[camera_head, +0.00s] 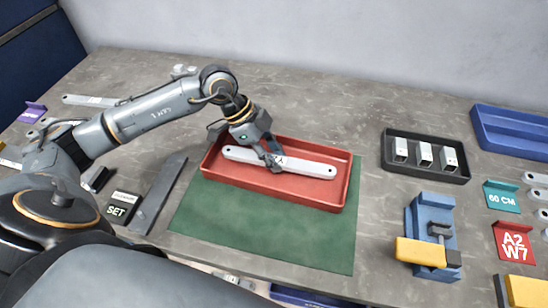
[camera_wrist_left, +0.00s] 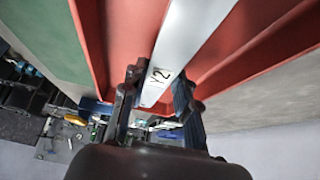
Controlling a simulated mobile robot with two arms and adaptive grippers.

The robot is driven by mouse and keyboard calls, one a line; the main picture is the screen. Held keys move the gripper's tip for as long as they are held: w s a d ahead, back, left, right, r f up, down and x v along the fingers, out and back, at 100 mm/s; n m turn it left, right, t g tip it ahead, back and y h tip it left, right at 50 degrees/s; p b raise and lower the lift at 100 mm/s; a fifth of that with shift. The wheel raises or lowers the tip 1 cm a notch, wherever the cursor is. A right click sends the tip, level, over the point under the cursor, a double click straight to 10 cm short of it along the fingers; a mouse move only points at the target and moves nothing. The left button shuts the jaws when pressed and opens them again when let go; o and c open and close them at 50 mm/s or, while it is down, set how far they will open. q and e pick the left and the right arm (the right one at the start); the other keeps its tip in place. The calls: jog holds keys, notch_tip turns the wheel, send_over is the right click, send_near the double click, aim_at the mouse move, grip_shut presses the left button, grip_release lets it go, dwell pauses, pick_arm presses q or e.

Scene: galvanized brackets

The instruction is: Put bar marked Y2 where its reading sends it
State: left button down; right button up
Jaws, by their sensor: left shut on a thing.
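The bar marked Y2 (camera_head: 308,167) is a pale grey metal bar with a hole near each end. It lies lengthwise in or just above the red tray (camera_head: 222,170); I cannot tell whether it touches the tray floor. My left gripper (camera_head: 273,160) is shut on the bar near its middle, by the mark. The wrist view shows the bar (camera_wrist_left: 187,32) between the two fingers of the left gripper (camera_wrist_left: 158,98), with the Y2 mark facing the camera. The red tray (camera_wrist_left: 92,45) runs on both sides of it there. My right gripper is not in view.
The red tray sits on a green mat (camera_head: 260,236). A "SET" block (camera_head: 117,211) is left.

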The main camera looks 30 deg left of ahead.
pick_arm(q)
jog(key=shift+f, duration=0.85)
jog(key=shift+s, duration=0.1)
jog(key=shift+f, duration=0.1)
